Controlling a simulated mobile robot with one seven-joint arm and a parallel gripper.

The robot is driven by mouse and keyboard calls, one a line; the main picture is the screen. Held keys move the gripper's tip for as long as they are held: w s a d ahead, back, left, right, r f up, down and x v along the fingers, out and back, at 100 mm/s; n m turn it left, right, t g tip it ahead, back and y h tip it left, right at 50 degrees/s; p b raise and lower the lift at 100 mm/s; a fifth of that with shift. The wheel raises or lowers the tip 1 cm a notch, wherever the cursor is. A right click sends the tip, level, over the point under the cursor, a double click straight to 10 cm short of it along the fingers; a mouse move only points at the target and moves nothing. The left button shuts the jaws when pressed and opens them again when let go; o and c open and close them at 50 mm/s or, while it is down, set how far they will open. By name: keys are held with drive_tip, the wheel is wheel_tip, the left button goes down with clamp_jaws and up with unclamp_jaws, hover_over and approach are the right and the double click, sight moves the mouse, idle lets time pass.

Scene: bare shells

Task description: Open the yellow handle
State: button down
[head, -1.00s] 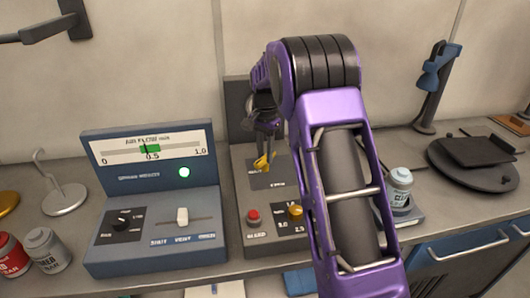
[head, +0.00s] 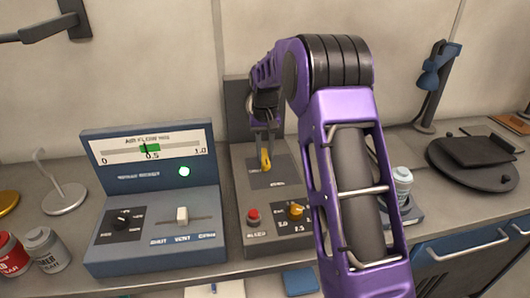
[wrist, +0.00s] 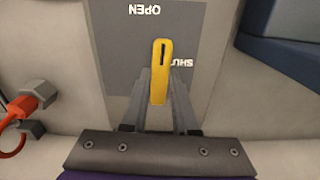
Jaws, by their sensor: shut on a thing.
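The yellow handle (head: 266,160) is a small lever on the upper plate of the grey control box. It also shows in the wrist view (wrist: 162,62), with a dark slot near its end. My gripper (head: 265,148) comes down on it from above, and its fingers (wrist: 158,90) are shut on the handle, one on each side. In the wrist view the plate (wrist: 205,35) reads upside down: OPEN lies above and left of the handle's tip, and SHUT, partly hidden by the handle and a finger, lies to its right.
Below the handle are a red button (head: 253,216) and a yellow knob (head: 296,211). A blue-grey gauge console (head: 150,255) stands to the left. My arm hides the box's right side.

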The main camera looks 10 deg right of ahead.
sight(265, 156)
drive_tip(key=shift+n, duration=0.4)
drive_tip(key=c, duration=0.7)
unclamp_jaws()
wheel_tip(265, 156, up, 18)
drive_tip(key=shift+f, duration=0.25)
